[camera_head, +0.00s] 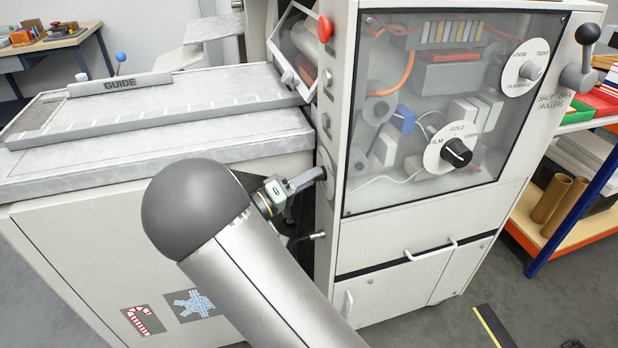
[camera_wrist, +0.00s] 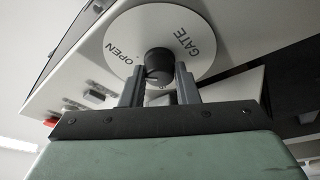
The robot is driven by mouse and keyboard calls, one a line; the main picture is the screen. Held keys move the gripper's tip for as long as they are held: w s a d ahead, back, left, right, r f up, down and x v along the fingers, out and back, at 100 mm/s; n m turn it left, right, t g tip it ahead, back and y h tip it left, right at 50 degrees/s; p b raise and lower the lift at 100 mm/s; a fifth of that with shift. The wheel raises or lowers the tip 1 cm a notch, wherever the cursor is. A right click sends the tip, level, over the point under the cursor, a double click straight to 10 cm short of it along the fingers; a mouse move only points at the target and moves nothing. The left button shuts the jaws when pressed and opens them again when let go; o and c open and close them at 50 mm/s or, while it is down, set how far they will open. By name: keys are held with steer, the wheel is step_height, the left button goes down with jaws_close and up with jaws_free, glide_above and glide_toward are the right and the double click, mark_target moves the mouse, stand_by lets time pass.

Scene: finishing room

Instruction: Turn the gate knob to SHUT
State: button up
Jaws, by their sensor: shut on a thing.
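The gate knob (camera_wrist: 158,61) is a small dark round knob at the middle of a white dial (camera_wrist: 193,20) in the wrist view. The dial reads GATE and OPEN; no SHUT word shows, and the fingers cover its lower part. My gripper (camera_wrist: 160,76) has one finger on each side of the knob and is shut on it. I cannot make out where the knob points. In the head view my gripper (camera_head: 318,174) reaches the narrow left side of the grey machine's cabinet (camera_head: 420,240), where the dial (camera_head: 327,168) shows edge-on and the knob is hidden.
A red button (camera_head: 325,29) and several small grey switches stand above the dial on the same narrow side. The feed table (camera_head: 150,130) with its GUIDE bar (camera_head: 120,84) lies left of my arm. The clear front panel carries a FILM/GOLD knob (camera_head: 456,152).

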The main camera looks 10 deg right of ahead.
steer(key=shift+r+n+p, duration=0.15)
steer(key=shift+n+p, duration=0.15)
steer(key=shift+n, duration=0.1)
steer(key=shift+r+n+g+y+p, duration=0.1)
steer(key=shift+n+g+y+p, duration=0.5)
steer(key=shift+n+p, duration=1.8)
steer(key=shift+r+n+g+y+p, duration=0.15)
steer(key=shift+n+y+p, duration=0.85)
steer(key=shift+n+p, duration=1.4)
steer(key=shift+r+n+g+y+p, duration=0.1)
steer(key=shift+n+g+y+p, duration=0.55)
steer(key=shift+n+p, duration=1.75)
steer(key=shift+f+n+b, duration=0.1)
steer(key=shift+n+b, duration=0.4)
steer(key=shift+n, duration=0.2)
steer(key=o, duration=1)
steer(key=shift+a, duration=0.1)
steer(key=b+v, duration=0.2)
steer(key=v, duration=1.5)
steer(key=shift+s+r, duration=0.25)
